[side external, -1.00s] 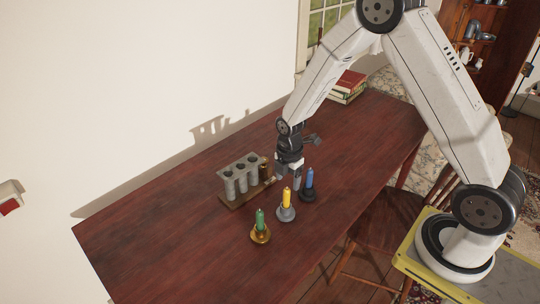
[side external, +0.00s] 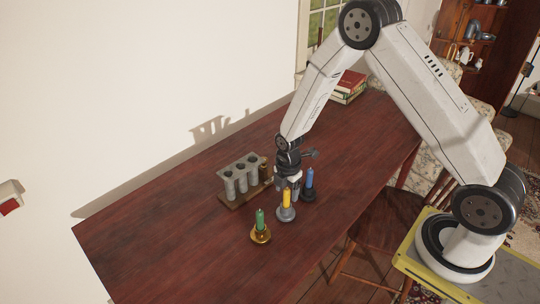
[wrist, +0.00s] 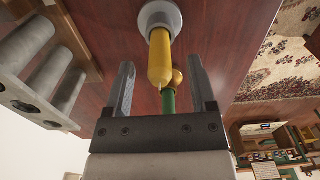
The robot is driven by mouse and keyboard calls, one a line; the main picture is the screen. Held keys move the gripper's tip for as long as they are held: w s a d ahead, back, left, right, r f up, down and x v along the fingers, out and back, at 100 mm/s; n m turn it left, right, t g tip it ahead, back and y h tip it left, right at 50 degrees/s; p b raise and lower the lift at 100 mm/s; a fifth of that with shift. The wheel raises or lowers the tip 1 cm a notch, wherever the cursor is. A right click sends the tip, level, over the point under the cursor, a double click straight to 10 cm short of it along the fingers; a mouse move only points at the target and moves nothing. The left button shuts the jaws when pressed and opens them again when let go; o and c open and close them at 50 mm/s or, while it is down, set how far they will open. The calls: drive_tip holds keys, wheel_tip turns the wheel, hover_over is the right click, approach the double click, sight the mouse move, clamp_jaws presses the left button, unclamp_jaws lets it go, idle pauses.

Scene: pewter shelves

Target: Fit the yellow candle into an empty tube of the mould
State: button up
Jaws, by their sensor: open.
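The yellow candle (side external: 287,199) stands upright in a grey holder (side external: 286,214) on the table. My gripper (side external: 289,183) is open, with its fingers low at the candle's upper part. In the wrist view the yellow candle (wrist: 160,52) shows between the two spread fingers (wrist: 161,72), with gaps on both sides. The mould (side external: 231,189) is a row of grey tubes under a holed plate on a wooden base, left of my gripper. Dark openings show in its plate. Part of it also shows in the wrist view (wrist: 26,42). A brown cylinder (side external: 264,164) stands at its right end.
A green candle (side external: 260,218) in a brass holder (side external: 261,236) stands in front left. A blue candle (side external: 309,178) in a dark holder (side external: 308,194) stands close to the right of my gripper. Books (side external: 349,85) lie at the far end. The table's left part is clear.

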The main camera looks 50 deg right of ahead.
clamp_jaws()
drive_tip(key=shift+r, duration=0.15)
drive_tip(key=shift+r, duration=1.15)
drive_tip(key=s+r, duration=1)
drive_tip(key=s, duration=0.4)
drive_tip(key=shift+a+r, duration=0.25)
drive_tip(key=shift+a, duration=0.15)
